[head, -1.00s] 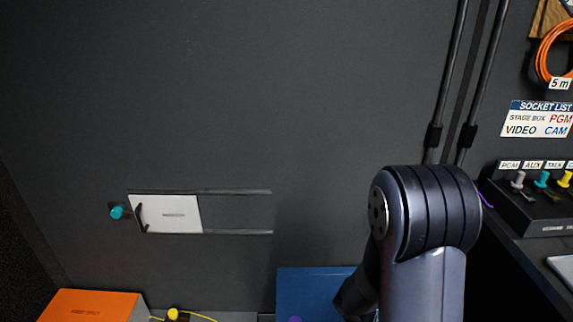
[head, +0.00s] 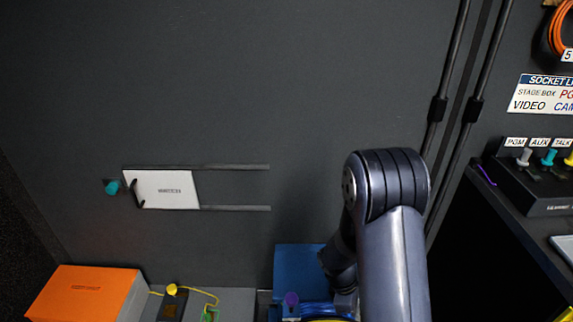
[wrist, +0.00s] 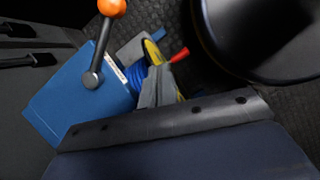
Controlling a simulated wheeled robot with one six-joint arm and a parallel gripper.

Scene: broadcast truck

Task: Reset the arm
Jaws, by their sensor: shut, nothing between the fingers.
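My arm (head: 390,225) stands bent in the right half of the head view, in front of the dark wall. The arm's lower part runs down past the blue case, and my gripper is mostly hidden there. In the wrist view my gripper (wrist: 160,82) shows as two grey fingers close together, shut and empty. Behind the fingers are a blue coil and a yellow piece with a red tip. I cannot tell whether the fingers touch any of it.
A blue case (head: 296,265) stands below the arm. A lever with an orange ball (wrist: 112,8) rises beside the fingers. An orange box (head: 85,290) is at lower left. A white sliding panel (head: 165,190) is on the wall. A switch desk (head: 535,185) is at right.

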